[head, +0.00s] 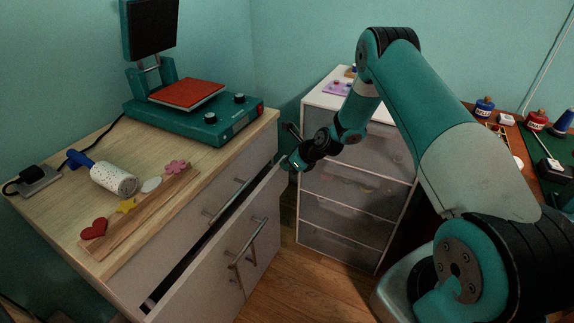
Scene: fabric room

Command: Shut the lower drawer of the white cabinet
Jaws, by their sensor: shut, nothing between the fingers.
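The white cabinet (136,265) with a pale wood top stands at the left. Its upper drawer front, with a bar handle (224,202), sits back near the cabinet's face. The lower drawer (208,268) is pulled out partway, with a dark gap showing behind the top edge of its front. My gripper (291,164) is shut and empty at the far right end of that drawer front, close to its top corner. I cannot tell whether the fingertips touch it. The drawer's inside is mostly hidden.
A teal heat press (195,120) and a lint roller (112,178) rest on the cabinet top. A unit of translucent drawers (345,210) stands behind my gripper. A brown table (509,128) with spools is at the right. Wood floor (290,287) shows between.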

